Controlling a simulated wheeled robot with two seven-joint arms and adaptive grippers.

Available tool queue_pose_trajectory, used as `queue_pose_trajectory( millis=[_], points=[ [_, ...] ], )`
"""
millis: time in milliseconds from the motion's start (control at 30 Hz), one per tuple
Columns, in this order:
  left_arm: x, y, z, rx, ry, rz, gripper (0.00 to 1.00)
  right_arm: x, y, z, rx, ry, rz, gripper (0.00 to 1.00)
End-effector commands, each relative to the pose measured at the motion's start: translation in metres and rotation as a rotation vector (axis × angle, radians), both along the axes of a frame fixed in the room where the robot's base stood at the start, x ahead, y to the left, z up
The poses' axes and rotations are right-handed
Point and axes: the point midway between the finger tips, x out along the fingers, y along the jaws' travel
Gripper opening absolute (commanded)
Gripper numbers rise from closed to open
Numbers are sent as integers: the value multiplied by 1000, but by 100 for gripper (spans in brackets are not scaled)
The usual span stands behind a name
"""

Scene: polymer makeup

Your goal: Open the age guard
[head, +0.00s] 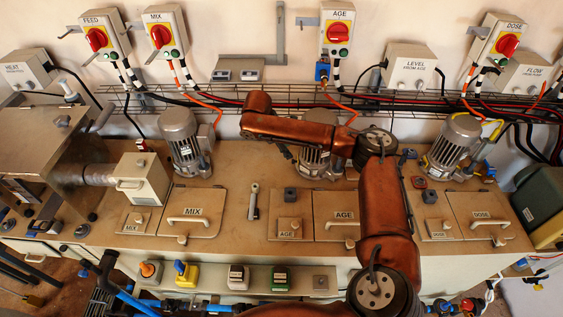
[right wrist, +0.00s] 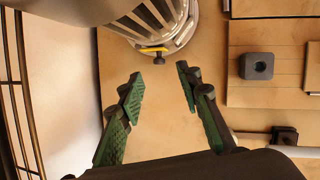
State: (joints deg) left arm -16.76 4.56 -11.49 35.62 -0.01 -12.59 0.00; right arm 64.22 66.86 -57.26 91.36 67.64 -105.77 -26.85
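The AGE station has a square hatch with a handle (head: 340,212) and a smaller AGE-labelled panel with a knob (head: 287,226) to its left. Both look shut, lying flat in the bench top; I cannot tell which is the guard. My right gripper (right wrist: 158,73) is open and empty above bare bench, its green fingers apart. The finned AGE motor (head: 315,160) stands just ahead of it, at the top of the right wrist view (right wrist: 165,22). In the head view my right forearm hides most of that gripper. My left gripper is not in view.
A grey block with a round hole (head: 290,194) stands behind the small AGE panel. A pale lever (head: 253,202) stands left of it. The MIX hatch (head: 190,211) and DOSE hatch (head: 478,213) flank the AGE station. A wire rack (head: 225,98) runs along the wall.

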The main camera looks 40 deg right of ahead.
Motion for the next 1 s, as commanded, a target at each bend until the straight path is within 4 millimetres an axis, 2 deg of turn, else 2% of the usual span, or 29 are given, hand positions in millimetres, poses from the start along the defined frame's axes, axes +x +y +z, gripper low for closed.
queue_pose_trajectory(
  millis=[33,67,267,600,800,1000],
  points=[
    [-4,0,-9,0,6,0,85,1,0,-11,-1,3,0,32],
    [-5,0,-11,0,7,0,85,2,0,-13,-1,3,1,32],
    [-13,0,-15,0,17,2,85,3,-2,-26,-1,6,4,32],
    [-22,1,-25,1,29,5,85,0,-23,-74,-2,7,5,32],
    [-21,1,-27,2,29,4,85,-1,-29,-85,-1,5,4,32],
    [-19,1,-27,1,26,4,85,-2,-30,-86,-1,4,3,32]
  ],
)
